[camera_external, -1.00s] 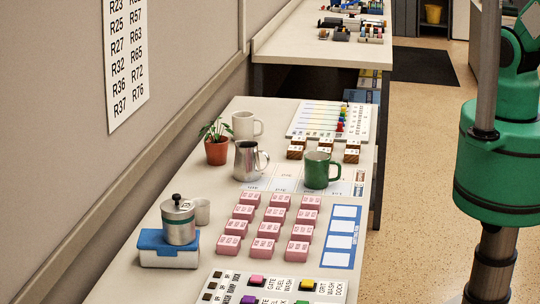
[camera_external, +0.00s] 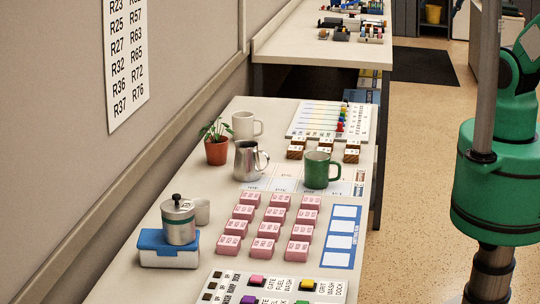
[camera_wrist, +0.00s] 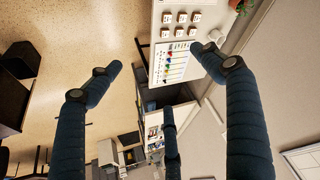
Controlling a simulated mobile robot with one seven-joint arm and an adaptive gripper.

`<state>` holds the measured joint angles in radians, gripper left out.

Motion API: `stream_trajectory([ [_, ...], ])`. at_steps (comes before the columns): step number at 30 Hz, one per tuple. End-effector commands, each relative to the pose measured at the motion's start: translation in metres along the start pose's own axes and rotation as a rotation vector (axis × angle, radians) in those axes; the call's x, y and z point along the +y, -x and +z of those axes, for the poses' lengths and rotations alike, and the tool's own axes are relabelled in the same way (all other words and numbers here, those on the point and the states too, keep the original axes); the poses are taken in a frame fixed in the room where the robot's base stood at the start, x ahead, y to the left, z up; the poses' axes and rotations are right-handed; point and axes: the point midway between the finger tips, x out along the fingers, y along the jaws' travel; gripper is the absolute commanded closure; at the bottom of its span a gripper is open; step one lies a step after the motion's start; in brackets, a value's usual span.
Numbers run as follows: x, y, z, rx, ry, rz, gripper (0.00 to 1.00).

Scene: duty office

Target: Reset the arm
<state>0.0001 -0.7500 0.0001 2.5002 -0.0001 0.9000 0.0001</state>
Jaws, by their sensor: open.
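My arm (camera_external: 500,185) stands at the right edge of the external view, as a green link beside the table; its gripper is out of that picture. In the wrist view my gripper (camera_wrist: 156,60) has its dark, jointed fingers spread wide apart. Nothing is between them. The wrist view is turned over, with the table at the top, and shows the floor and room beyond.
The table (camera_external: 130,275) carries pink blocks (camera_external: 268,230), a green mug (camera_external: 320,170), a metal pitcher (camera_external: 248,162), a white mug (camera_external: 243,125), a potted plant (camera_external: 216,150) and a canister on a blue-lidded box (camera_external: 168,250). The floor (camera_external: 420,190) right of it is clear.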

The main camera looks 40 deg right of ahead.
Motion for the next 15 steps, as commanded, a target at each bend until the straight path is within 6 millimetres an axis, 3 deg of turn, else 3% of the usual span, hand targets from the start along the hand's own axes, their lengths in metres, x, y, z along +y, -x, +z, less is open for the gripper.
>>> stream_trajectory([
  [1, 0.000, -0.016, 0.009, 0.000, 0.000, 0.000, 0.20],
  [6, 0.000, -0.043, 0.023, 0.000, 0.000, 0.000, 0.20],
  [15, 0.000, -0.073, 0.039, 0.000, 0.000, 0.000, 0.20],
])
